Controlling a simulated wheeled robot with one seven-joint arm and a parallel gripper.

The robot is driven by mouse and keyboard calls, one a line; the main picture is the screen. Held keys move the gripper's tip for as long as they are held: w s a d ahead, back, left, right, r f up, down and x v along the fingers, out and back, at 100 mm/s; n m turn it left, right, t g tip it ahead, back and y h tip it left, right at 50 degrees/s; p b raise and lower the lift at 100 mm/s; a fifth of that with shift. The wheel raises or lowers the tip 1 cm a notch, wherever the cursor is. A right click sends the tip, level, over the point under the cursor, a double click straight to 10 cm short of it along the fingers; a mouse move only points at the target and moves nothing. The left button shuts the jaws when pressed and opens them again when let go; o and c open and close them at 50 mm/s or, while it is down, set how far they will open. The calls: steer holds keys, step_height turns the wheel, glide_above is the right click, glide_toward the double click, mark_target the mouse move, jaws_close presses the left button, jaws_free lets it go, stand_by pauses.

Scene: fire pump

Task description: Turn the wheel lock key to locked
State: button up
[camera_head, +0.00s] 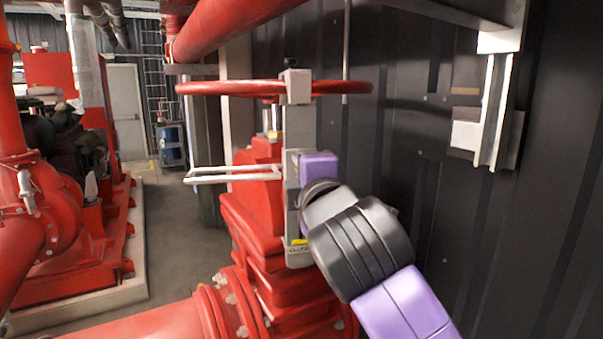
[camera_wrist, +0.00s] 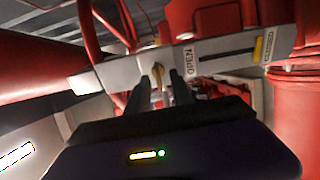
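The red wheel (camera_head: 235,88) sits level on top of a grey upright bracket (camera_head: 298,130) above the red valve. In the wrist view the grey lock plate (camera_wrist: 115,73) carries a small brass key (camera_wrist: 157,72). My gripper (camera_wrist: 162,82) is open, with its two dark fingertips on either side of the key and gaps showing between them. Whether either finger touches the key cannot be told. Beside it, the plate has an OPEN label, a dark slot and a yellow marker (camera_wrist: 258,48) near the CLOSED label. In the head view my wrist hides the key and fingertips.
A dark corrugated wall (camera_head: 420,130) stands close on the right, with a metal bracket (camera_head: 490,120) on it. White bars (camera_head: 232,174) stick out left of the valve. A red pipe (camera_head: 150,322) crosses the bottom. Open floor (camera_head: 170,240) lies to the left.

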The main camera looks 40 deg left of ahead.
steer(key=b+v, duration=0.2)
steer(key=v, duration=0.5)
steer(key=shift+s+d, duration=0.25)
steer(key=shift+s, duration=0.05)
stand_by(0.3)
